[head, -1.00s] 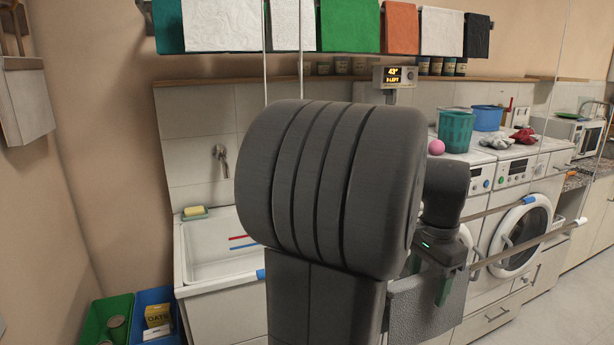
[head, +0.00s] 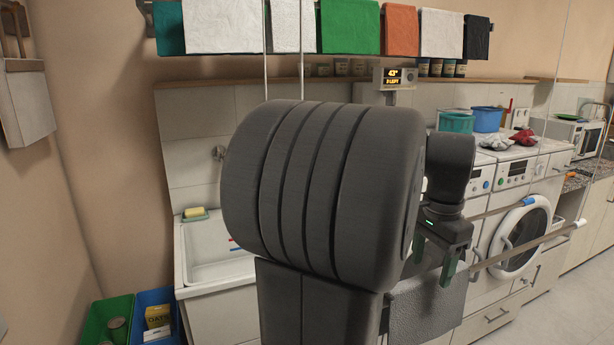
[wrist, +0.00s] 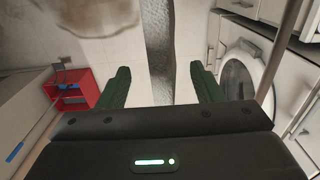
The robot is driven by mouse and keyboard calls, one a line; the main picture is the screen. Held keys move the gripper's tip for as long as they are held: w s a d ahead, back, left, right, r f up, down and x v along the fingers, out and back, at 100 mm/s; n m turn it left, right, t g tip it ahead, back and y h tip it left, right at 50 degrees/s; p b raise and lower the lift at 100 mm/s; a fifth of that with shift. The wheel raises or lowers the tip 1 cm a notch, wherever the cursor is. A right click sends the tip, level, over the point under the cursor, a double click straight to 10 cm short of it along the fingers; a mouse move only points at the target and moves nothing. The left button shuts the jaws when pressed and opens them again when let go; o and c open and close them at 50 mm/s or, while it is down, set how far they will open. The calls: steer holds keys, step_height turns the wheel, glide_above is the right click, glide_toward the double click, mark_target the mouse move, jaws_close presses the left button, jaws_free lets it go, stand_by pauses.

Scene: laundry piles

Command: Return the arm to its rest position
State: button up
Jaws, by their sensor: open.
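My gripper (head: 432,279) hangs pointing down in the head view, just right of my large dark arm link, in front of the washing machines. Its two green fingers are apart with nothing between them. In the wrist view my gripper (wrist: 158,82) also shows open and empty, with a grey towel (wrist: 192,85) beyond the fingers. In the head view the grey towel (head: 425,310) hangs below the gripper. My arm link hides part of the sink and the wall behind it.
A front-loading washer (head: 520,235) stands right, with a teal basket (head: 456,122) and a blue tub (head: 488,118) on the machines. A white sink (head: 215,250) is left. Green (head: 108,320) and blue (head: 150,298) bins sit on the floor. Towels hang from an overhead rail. Floor at right is clear.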

mark_target(429, 275)
step_height(429, 275, down, 6)
steer(key=shift+r, duration=0.35)
step_height(429, 275, up, 14)
steer(key=f+p, duration=0.1)
steer(key=p, duration=0.7)
steer(key=shift+s+d+r, duration=0.1)
steer(key=shift+s+d, duration=0.2)
steer(key=shift+s, duration=0.4)
steer(key=shift+s+d, duration=0.3)
steer(key=shift+s, duration=0.45)
steer(key=shift+s+d+r, duration=0.1)
steer(key=shift+s+d, duration=0.2)
steer(key=shift+s, duration=0.4)
